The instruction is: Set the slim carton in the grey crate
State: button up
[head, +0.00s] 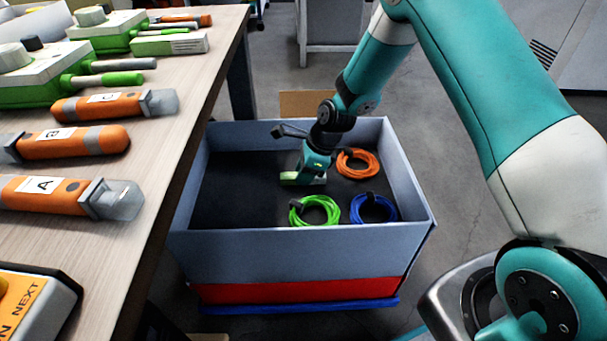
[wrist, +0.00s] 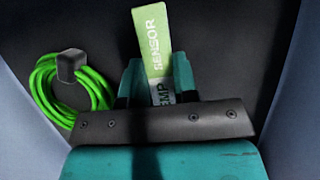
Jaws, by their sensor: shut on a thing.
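The slim carton is green and white; in the wrist view the carton (wrist: 152,42) sticks out between the two fingers, with "SENSOR" lettering on it. My gripper (wrist: 158,80) is shut on it. In the head view my gripper (head: 308,178) is down inside the grey crate (head: 300,243), and the carton (head: 289,178) shows at its tip, low over the dark crate floor. I cannot tell whether the carton touches the floor. Part of the carton is hidden by the fingers.
In the crate lie coiled cables: orange (head: 357,163), green (head: 315,211) and blue (head: 373,209). The crate's left part is bare. A table (head: 165,130) at left holds several orange sensors and green-and-white devices, plus another green-white carton (head: 170,44).

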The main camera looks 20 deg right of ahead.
jog(key=o, duration=0.9)
jog(key=p+v, duration=0.6)
jog(key=v, duration=0.6)
jog(key=s+a+r+n, duration=0.4)
jog(key=r+n, duration=0.2)
jog(key=r, duration=0.2)
jog(key=s+a+r+n, duration=0.2)
jog(key=s+r+n, duration=0.2)
jog(key=s+n, duration=0.3)
jog(key=s+a+r+n+g, duration=0.1)
jog(key=s+a+r+n, duration=0.1)
jog(key=s+r+n, duration=0.3)
jog(key=s+a+r+n, duration=0.2)
jog(key=s+r+n, duration=0.3)
jog(key=s+n, duration=0.5)
jog(key=shift+s+n, duration=0.4)
jog(key=shift+s, duration=0.8)
